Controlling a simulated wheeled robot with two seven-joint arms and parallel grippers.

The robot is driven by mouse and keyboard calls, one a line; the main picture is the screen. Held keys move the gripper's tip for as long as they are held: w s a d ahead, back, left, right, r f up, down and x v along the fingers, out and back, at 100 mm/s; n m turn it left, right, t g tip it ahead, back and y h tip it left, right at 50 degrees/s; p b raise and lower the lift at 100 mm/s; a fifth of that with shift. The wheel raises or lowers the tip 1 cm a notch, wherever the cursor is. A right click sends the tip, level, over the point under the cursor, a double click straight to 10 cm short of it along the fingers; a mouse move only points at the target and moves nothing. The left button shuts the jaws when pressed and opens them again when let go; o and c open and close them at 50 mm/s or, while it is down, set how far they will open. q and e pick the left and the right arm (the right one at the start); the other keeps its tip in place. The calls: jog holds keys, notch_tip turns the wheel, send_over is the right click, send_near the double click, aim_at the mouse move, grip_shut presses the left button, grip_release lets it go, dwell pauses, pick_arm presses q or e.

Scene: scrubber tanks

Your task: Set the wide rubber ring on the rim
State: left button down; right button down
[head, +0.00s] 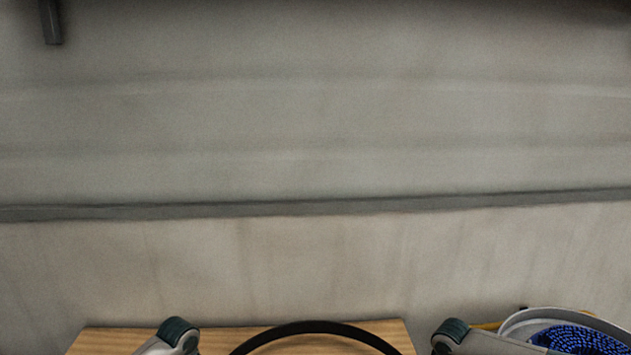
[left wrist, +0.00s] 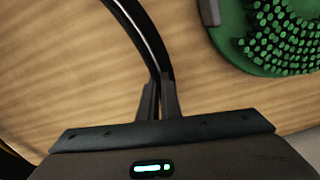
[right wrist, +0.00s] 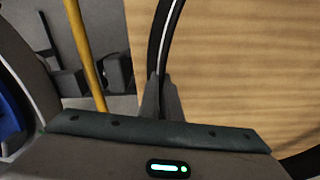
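The wide rubber ring is a thin black hoop; its far arc (head: 315,327) shows at the bottom of the head view, over a wooden top. In the left wrist view the ring (left wrist: 145,40) runs down between the fingers of my left gripper (left wrist: 158,98), which is shut on it. In the right wrist view the ring (right wrist: 160,45) runs between the fingers of my right gripper (right wrist: 161,98), also shut on it. My fingertips are hidden in the head view. A grey curved rim (head: 540,314) around blue bristle-like material stands at the lower right; I cannot tell if it is the task's rim.
The wooden top (head: 110,338) lies beneath the ring. A green bristled disc (left wrist: 232,45) lies on the wood in the left wrist view. A yellow bar (right wrist: 85,50) and dark brackets stand beside the wood in the right wrist view. A plain wall (head: 300,120) fills the background.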

pick_arm(q)
jog(key=shift+a+r, duration=0.1)
jog(key=shift+r, duration=0.1)
pick_arm(e)
jog(key=shift+d+r, duration=0.1)
jog(key=shift+r, duration=0.1)
